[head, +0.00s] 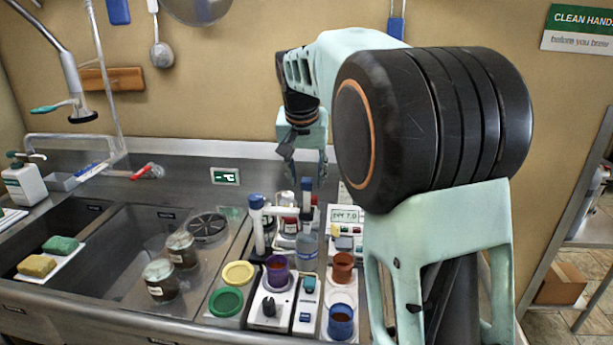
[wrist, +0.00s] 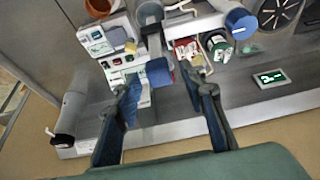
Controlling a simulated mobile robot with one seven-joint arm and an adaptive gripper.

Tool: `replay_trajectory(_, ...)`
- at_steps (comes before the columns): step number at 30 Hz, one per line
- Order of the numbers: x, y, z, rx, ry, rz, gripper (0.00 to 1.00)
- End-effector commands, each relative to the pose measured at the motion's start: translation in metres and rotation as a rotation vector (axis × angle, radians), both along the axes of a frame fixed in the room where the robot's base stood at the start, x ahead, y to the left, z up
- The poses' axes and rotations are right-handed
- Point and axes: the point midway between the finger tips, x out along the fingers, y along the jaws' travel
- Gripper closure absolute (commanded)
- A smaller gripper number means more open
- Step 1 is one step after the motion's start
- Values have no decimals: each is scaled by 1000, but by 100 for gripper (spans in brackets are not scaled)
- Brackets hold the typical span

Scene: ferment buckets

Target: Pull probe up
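The white stand (head: 257,228) with a blue cap is left of the probe. My gripper (head: 306,173) hangs above the probe in the head view. In the wrist view my gripper (wrist: 160,75) is open, its blue-padded fingers on either side of the probe top with gaps visible. Whether a finger touches it I cannot tell. The probe's lower end is partly hidden.
The pH meter (head: 346,214) reads 7.0 right of the probe. A purple cup (head: 278,270), an orange cup (head: 343,266) and a blue cup (head: 341,320) stand in front. Two lidded jars (head: 160,280) and the sink (head: 110,245) lie to the left. The wall is close behind.

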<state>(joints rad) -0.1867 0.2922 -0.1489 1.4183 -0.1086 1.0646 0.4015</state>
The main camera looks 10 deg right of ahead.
Motion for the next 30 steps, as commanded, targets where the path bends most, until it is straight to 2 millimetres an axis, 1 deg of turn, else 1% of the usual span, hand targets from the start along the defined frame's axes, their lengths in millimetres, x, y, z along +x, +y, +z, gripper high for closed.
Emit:
replay_trajectory(4, -1, 0, 1, 0, 1, 0, 62)
replay_trajectory(7, -3, 1, 8, 0, 1, 0, 62)
replay_trajectory(10, -9, 3, 23, 1, -1, 0, 62)
replay_trajectory(15, -22, 8, 58, 0, -3, 2, 62)
replay_trajectory(21, -36, 12, 92, 1, -1, 0, 62)
replay_trajectory(25, -41, 14, 105, 0, 0, 0, 62)
replay_trajectory(30, -44, 14, 111, 0, 1, 0, 62)
